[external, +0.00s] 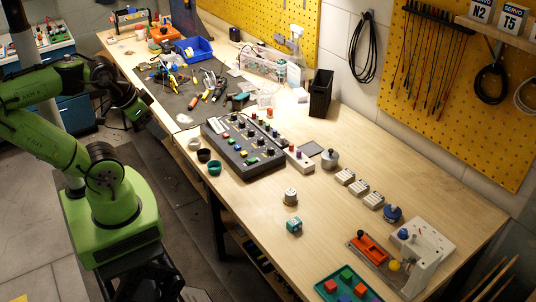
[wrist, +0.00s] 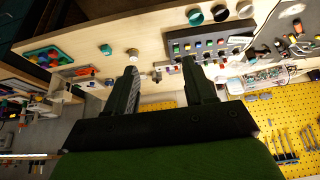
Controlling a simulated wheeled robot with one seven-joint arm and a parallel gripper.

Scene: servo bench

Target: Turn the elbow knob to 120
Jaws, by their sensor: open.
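A dark control panel (external: 245,147) with rows of small coloured knobs and buttons lies on the wooden bench; it also shows upside down in the wrist view (wrist: 212,42). No label is readable, so I cannot tell which knob is the elbow knob, nor its setting. A silver knob (external: 330,159), another silver knob (external: 290,197) and a blue knob (external: 393,214) stand separately on the bench. My gripper (wrist: 161,72) is open and empty, its two dark fingers spread. In the external view my arm's end is left of the bench, apart from the panel.
Dark, grey and green round cups (external: 214,168) stand left of the panel. A grey mat (external: 180,95) with scattered tools, a blue bin (external: 193,48) and a black holder (external: 320,93) lie beyond it. A green tray (external: 326,289) with coloured cubes is at the near end. Bare wood surrounds the silver knobs.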

